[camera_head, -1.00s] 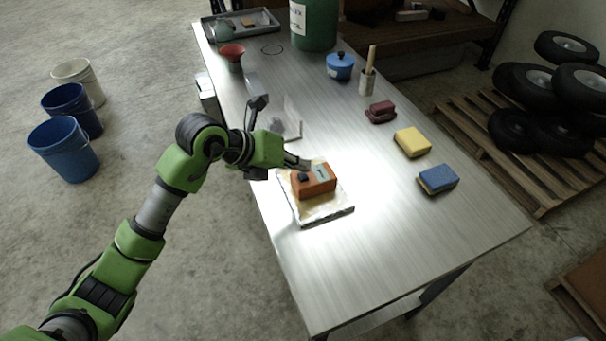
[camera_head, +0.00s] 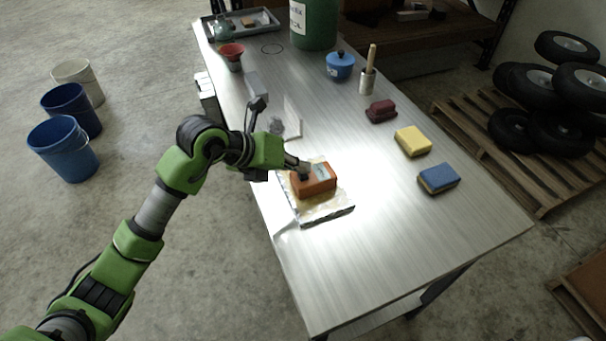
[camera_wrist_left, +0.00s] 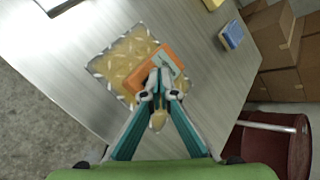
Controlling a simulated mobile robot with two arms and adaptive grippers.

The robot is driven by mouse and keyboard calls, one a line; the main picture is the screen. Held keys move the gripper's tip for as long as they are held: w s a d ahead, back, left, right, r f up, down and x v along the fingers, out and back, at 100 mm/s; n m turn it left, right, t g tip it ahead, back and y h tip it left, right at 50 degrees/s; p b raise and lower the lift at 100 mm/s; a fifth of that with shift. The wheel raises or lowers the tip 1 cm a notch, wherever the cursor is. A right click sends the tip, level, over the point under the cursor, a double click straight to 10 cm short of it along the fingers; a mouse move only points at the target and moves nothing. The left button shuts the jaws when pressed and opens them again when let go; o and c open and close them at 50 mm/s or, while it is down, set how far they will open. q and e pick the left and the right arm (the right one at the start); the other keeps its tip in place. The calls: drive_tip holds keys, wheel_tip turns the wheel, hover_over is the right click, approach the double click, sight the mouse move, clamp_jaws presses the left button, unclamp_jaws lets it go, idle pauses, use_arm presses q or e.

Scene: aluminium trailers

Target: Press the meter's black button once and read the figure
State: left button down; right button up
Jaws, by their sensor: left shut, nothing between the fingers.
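The orange meter (camera_head: 319,186) lies on a shiny patterned plate (camera_head: 332,213) near the left edge of the metal table. Its grey display (camera_head: 320,168) faces up, but I cannot read a figure on it. My left gripper (camera_head: 304,169) is shut and empty, its fingertips right over the meter at the black button (camera_head: 303,178). In the left wrist view the fingertips (camera_wrist_left: 158,92) cover part of the meter (camera_wrist_left: 142,72) and hide the button. I cannot tell whether they touch it. My right gripper is out of view.
A yellow sponge (camera_head: 412,141), a blue sponge (camera_head: 438,178) and a dark red block (camera_head: 380,111) lie to the right. A blue pot (camera_head: 340,65) and a red funnel-like cup (camera_head: 231,54) stand farther back. The table's front right is clear.

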sight(300, 175)
use_arm(q)
drive_tip(key=shift+f+b, duration=0.35)
drive_tip(key=shift+f, duration=0.1)
idle(0.6)
drive_tip(key=shift+r, duration=0.1)
drive_tip(key=shift+r+p, duration=0.65)
drive_tip(key=shift+r, duration=0.15)
wheel_tip(300, 175, up, 5)
drive_tip(key=p, duration=0.3)
drive_tip(key=shift+p, duration=0.35)
idle(0.7)
